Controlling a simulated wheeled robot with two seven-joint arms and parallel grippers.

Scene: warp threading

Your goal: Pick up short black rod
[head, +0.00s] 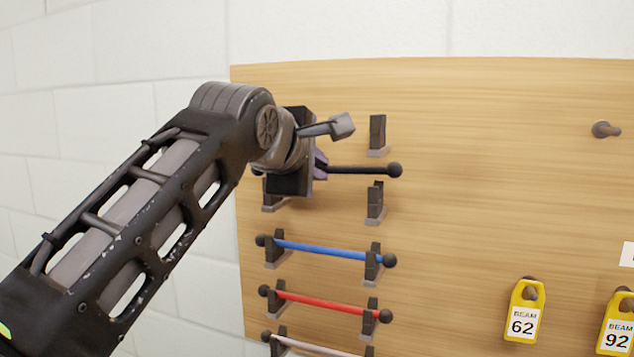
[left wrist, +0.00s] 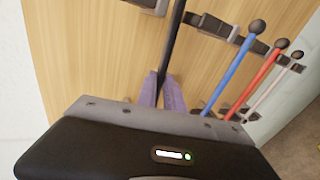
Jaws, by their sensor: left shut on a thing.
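The short black rod (head: 358,170) has a round black knob at its right end and shows to the right of my left gripper (head: 318,166) in the head view. My left gripper is shut on the rod, and its arm covers the rod's left part. In the left wrist view the rod (left wrist: 174,40) runs up from between the purple fingers of my left gripper (left wrist: 166,90). The rod appears off the board, level with the gap between two right-hand holders. My right gripper is not in view.
Empty dark holders (head: 377,136) and (head: 375,203) stand on the wooden board (head: 480,130). A blue rod (head: 320,249), a red rod (head: 320,301) and a whitish rod (head: 315,347) rest in holders below. Yellow tags (head: 523,312) and a peg (head: 605,130) are at right.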

